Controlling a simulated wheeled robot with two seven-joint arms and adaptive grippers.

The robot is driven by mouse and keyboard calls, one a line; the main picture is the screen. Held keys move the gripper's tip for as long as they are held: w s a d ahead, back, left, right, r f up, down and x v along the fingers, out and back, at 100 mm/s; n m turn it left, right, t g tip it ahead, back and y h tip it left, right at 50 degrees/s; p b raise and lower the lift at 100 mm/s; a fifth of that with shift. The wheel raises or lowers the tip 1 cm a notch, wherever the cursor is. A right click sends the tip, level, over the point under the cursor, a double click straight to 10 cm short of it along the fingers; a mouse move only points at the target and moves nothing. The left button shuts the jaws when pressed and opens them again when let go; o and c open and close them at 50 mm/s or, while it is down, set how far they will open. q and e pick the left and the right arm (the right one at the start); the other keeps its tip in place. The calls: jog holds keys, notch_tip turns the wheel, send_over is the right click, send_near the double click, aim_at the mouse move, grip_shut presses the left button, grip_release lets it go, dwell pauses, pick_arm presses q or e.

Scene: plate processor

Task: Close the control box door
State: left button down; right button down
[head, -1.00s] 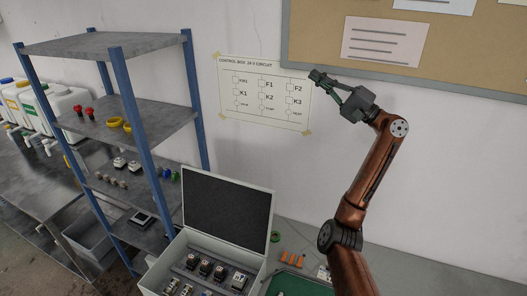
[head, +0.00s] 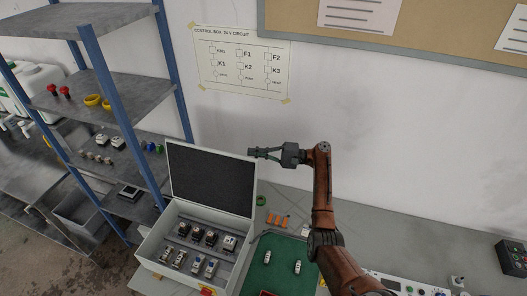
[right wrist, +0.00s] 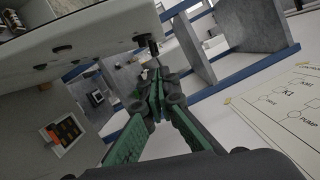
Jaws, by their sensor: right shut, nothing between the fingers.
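The control box (head: 152,246) stands on the bench in the head view, with its front side facing me. Its door (head: 212,183) is open and stands up at the back, a pale frame around a dark inner panel. My right gripper (head: 252,153) is shut and empty, level with the door's top right corner. I cannot tell whether the fingertips touch the door. In the right wrist view its green-padded fingers (right wrist: 157,92) are together, close to the edge of a pale panel (right wrist: 80,45). My left gripper is not in view.
A shelf rack with blue posts (head: 175,75) stands left of the box. A green tray (head: 272,262) with small parts lies to its right, with orange pieces (head: 278,221) behind it. A circuit poster (head: 240,62) hangs on the wall. Components fill the box.

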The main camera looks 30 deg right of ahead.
jog(key=a+p, duration=0.1)
jog(key=a, duration=0.1)
jog(key=a+p, duration=0.1)
jog(key=s+a+r+p, duration=0.1)
jog(key=a, duration=0.1)
jog(key=shift+a+r, duration=0.1)
jog(key=shift+a, duration=0.25)
jog(key=shift+w, duration=0.1)
